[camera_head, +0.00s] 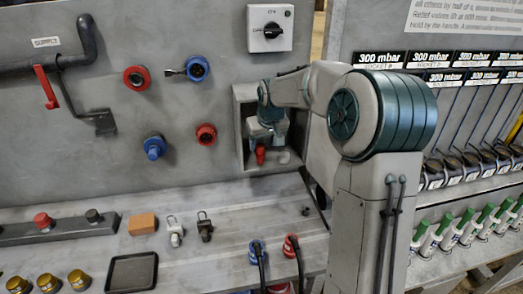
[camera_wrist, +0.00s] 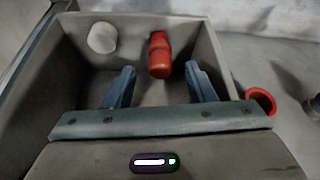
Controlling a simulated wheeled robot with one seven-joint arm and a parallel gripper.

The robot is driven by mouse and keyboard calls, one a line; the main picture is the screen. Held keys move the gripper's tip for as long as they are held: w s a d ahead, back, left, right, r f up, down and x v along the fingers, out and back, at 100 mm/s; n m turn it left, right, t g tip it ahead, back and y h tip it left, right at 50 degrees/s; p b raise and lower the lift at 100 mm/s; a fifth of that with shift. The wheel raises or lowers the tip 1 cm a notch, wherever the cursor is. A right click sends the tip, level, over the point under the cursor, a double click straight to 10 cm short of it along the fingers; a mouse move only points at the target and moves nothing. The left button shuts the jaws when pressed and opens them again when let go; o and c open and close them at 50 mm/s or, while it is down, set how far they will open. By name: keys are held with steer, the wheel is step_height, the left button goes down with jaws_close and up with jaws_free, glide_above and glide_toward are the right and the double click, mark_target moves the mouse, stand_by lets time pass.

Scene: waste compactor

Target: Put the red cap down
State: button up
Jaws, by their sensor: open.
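The red cap (camera_wrist: 160,56) is a small red cylinder-like piece inside a grey open-fronted box, seen in the wrist view beyond the fingertips. It also shows in the head view (camera_head: 260,156), just below my gripper. My gripper (camera_wrist: 160,80) is open, with its two blue fingers apart on either side of the cap's line; no finger visibly touches it. In the head view my gripper (camera_head: 266,142) is inside the box. What the cap rests on or is fixed to is not clear.
The box's walls (camera_wrist: 222,56) stand close around my fingers. A whitish round knob (camera_wrist: 102,38) is beside the cap. Red (camera_head: 206,134) and blue (camera_head: 197,68) sockets are on the wall panel to the left. A grey bench (camera_head: 205,263) lies below.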

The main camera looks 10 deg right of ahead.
steer(key=shift+v, duration=0.75)
steer(key=s+m+g, duration=0.1)
steer(key=s, duration=3.3)
steer(key=shift+s+a+m+h, duration=0.2)
steer(key=shift+m+h, duration=0.1)
steer(key=shift+m, duration=0.1)
steer(key=c, duration=0.3)
steer(key=shift+a, duration=0.1)
